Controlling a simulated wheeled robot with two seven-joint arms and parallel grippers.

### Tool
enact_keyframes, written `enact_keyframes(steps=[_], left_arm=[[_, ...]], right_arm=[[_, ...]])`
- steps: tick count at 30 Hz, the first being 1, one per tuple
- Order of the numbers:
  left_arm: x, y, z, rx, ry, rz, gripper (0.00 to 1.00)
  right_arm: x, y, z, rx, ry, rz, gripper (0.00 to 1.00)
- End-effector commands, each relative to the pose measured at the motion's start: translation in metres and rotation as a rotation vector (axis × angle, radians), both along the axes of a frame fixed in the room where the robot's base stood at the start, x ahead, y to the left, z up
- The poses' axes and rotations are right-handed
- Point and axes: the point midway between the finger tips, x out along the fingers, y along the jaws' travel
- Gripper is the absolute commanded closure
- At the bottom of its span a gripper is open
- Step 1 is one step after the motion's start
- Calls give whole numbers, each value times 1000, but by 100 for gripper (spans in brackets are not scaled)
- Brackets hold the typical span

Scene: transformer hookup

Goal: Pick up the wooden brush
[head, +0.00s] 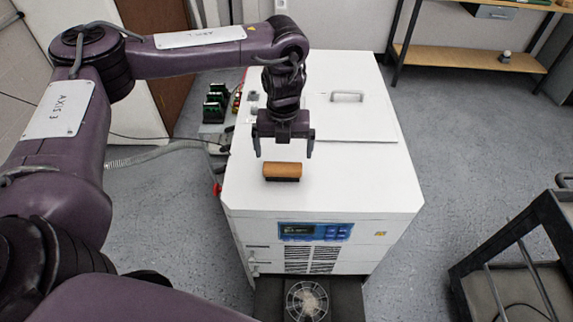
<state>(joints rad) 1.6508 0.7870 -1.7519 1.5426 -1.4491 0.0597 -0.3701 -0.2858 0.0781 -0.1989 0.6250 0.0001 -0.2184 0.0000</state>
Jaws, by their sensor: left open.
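The wooden brush (283,171) lies on the white top of the cabinet, near its front left part. It has an orange-brown wooden back on top and a dark underside. My left gripper (283,152) is open and points down just above and behind the brush in the picture. Its two fingers are spread to about the brush's length or a little wider. Nothing is between the fingers, and I cannot tell the exact height gap. My right gripper is not in view.
The white cabinet (350,185) has a hatch with a handle (347,96) at the back and a blue control panel (315,231) in front. Green-black connectors (214,103) stand at its left. A dark cart (520,260) stands at the right. The cabinet top right of the brush is clear.

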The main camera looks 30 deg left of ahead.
Motion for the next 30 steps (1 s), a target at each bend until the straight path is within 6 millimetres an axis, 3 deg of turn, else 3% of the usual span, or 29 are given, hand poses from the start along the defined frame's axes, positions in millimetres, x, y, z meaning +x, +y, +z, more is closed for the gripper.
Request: enact_keyframes(steps=[3, 7, 15, 22, 30], left_arm=[[-2, 0, -15, -1, 4, 0, 0], [-5, 1, -28, 1, 4, -1, 0], [-6, 0, -63, 0, 0, 0, 0], [-6, 1, -66, 0, 0, 0, 0], [-5, 0, -65, 0, 0, 0, 33]], right_arm=[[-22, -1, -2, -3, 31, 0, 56], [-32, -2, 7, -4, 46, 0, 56], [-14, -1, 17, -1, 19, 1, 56], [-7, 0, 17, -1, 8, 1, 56], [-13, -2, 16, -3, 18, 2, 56]])
